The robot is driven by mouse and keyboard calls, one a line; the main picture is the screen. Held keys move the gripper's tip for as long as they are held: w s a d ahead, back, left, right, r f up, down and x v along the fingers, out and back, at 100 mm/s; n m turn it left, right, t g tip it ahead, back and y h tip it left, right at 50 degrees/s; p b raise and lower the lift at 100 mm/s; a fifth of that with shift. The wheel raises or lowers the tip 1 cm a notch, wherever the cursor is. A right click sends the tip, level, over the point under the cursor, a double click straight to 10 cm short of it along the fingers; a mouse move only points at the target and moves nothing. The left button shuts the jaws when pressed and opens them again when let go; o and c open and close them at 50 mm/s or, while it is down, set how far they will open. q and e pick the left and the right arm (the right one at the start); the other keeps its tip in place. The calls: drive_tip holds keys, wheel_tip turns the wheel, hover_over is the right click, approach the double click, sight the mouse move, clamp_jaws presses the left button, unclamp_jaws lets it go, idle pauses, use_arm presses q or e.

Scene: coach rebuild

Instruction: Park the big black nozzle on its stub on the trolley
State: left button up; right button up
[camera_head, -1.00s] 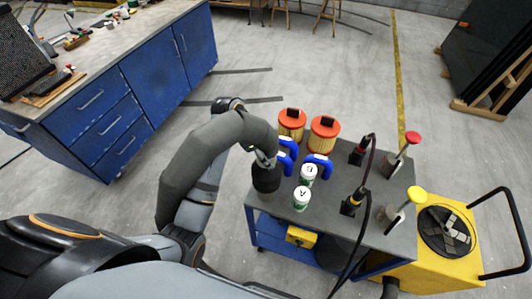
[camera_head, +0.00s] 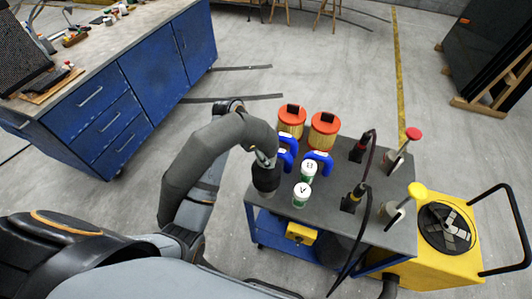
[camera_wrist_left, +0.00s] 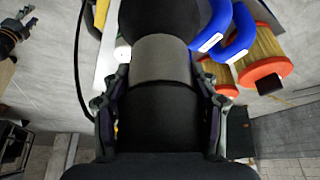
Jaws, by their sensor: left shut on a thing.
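The big black nozzle (camera_head: 265,181) is at the left end of the trolley top, upright as far as I can tell. My left gripper (camera_head: 264,160) is on its upper part, below the bend of a thick grey curved tube. In the left wrist view, my left gripper (camera_wrist_left: 160,108) has a finger on each side of the nozzle (camera_wrist_left: 163,58), which shows a grey band between black parts. The trolley (camera_head: 335,218) has a dark grey top and a blue frame. The stub cannot be made out. Whether the nozzle touches the trolley is unclear.
Cables and red and yellow knobs are farther right. A yellow machine (camera_head: 425,262) adjoins the trolley. A blue workbench (camera_head: 150,85) stands left, with open floor between.

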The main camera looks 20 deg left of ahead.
use_arm(q)
drive_tip(key=shift+w+f+b, duration=0.1)
drive_tip(key=shift+f+b, duration=0.6)
drive_tip(key=shift+f, duration=0.7)
drive_tip(key=shift+f, duration=0.1)
drive_tip(key=shift+f, duration=0.35)
drive_tip(key=shift+f+b, duration=0.65)
drive_tip(key=shift+f, duration=0.35)
drive_tip(key=shift+f+b, duration=0.45)
drive_tip(key=shift+f, duration=0.7)
drive_tip(key=o, duration=1.5)
drive_tip(key=shift+o, duration=0.3)
drive_tip(key=shift+f, duration=0.15)
